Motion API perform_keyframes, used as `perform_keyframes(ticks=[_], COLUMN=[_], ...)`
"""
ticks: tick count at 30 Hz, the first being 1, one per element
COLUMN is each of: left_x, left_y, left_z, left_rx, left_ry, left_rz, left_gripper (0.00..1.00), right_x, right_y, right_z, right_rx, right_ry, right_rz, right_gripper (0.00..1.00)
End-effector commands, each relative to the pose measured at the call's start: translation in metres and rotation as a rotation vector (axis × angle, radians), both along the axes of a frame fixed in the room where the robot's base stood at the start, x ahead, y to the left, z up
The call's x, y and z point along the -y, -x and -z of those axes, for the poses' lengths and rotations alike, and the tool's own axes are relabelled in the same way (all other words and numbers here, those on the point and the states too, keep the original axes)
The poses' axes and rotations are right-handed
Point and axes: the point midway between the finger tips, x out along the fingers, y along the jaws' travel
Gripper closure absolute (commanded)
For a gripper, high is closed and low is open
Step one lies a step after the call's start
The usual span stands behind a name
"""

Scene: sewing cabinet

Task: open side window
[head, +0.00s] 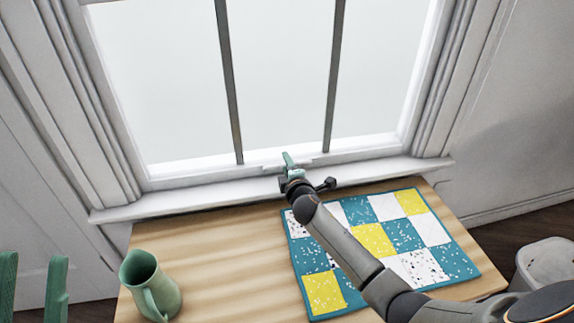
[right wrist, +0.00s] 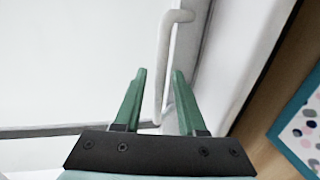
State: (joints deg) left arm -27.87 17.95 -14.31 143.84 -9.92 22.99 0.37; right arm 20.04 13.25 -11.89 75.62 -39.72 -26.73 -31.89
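The window (head: 228,80) fills the back wall, with a white frame and two dark upright bars across pale glass. Its lower edge sits down on the sill, with no gap visible. My right arm reaches over the table, and its green-fingered gripper (head: 288,162) is at the middle of the window's bottom rail. In the right wrist view, the gripper (right wrist: 159,78) is open, and a bent white handle (right wrist: 166,60) runs down between its two fingers. I cannot tell whether the fingers touch the handle. My left gripper is out of view.
A wooden table (head: 215,250) stands below the white sill (head: 170,206). A green pitcher (head: 160,290) stands at its front left, and a teal, yellow and white patchwork mat (head: 440,262) lies on the right under my arm. Green chair parts (head: 56,292) show at left, a pale bin (head: 545,262) at right.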

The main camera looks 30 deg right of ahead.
Motion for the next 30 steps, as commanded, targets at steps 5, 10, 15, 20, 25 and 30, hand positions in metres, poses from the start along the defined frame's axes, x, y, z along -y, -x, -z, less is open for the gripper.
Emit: perform_keyframes(ticks=[5,10,15,20,25,30], left_x=[0.0002,0.0003,0.0004,0.0003,0.0003,0.0003], left_y=[0.0001,0.0001,0.0001,0.0002,0.0002,0.0001], left_z=[0.0000,0.0000,0.0000,-0.0001,-0.0001,0.0000], left_rx=[0.000,0.000,0.000,0.000,0.000,0.000], left_ry=[0.000,0.001,0.001,0.001,0.001,0.001], left_rz=[0.000,0.001,0.001,0.001,0.001,0.001], left_gripper=[0.60,0.60,0.60,0.60,0.60,0.60], right_x=[0.0001,0.0001,0.0001,0.0001,0.0001,0.0000], right_y=[0.0003,0.0004,0.0004,0.0004,0.0004,0.0004], right_z=[0.0002,0.0001,0.0002,0.0002,0.0003,0.0003], right_rx=[0.000,0.000,0.000,0.000,0.000,-0.001], right_ry=[0.000,0.000,0.000,0.000,0.000,0.000], right_rz=[0.000,0.000,0.000,0.000,0.000,0.000], right_gripper=[0.82,1.00,1.00,1.00,1.00,1.00])
